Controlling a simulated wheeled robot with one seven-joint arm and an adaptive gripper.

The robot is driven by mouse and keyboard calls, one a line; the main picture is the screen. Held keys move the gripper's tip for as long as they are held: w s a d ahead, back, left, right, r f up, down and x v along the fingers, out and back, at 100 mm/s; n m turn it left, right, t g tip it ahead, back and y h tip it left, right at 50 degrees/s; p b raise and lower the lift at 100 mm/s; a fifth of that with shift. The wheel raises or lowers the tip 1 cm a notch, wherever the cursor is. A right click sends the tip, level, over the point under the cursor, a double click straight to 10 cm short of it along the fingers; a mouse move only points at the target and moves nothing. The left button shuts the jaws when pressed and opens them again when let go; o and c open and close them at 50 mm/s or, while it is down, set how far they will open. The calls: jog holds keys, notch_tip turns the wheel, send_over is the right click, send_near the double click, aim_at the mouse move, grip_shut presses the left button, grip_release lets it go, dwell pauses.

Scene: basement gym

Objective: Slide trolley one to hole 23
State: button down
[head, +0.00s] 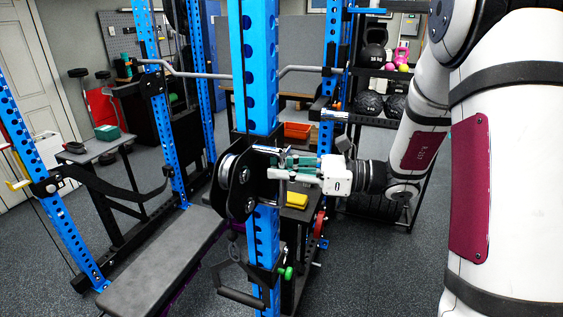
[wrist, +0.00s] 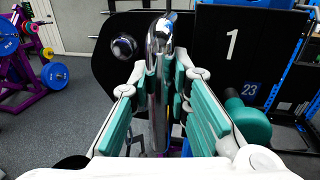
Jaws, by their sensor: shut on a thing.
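Trolley one is a black-plated carriage (head: 236,188) with a pale pulley wheel, mounted around the front blue upright (head: 256,75) in the head view. In the wrist view its black plate (wrist: 225,75) carries a white "1". A chrome handle (wrist: 158,85) stands out from the plate. My gripper (head: 285,166) reaches in from the right, its teal-padded fingers shut around the handle; the wrist view shows the pads (wrist: 165,90) on both sides of it.
A black bench (head: 165,260) lies left of the upright. A black hand grip (head: 240,290) hangs below the trolley. A rack with kettlebells and balls (head: 370,103) stands behind my arm. A teal rounded object (wrist: 246,122) is close right of my fingers. Open floor lies at the lower right.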

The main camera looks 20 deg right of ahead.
jog(key=c, duration=1.5)
grip_release()
jog(key=shift+r, duration=0.1)
jog(key=shift+d, duration=0.1)
jog(key=v, duration=1.2)
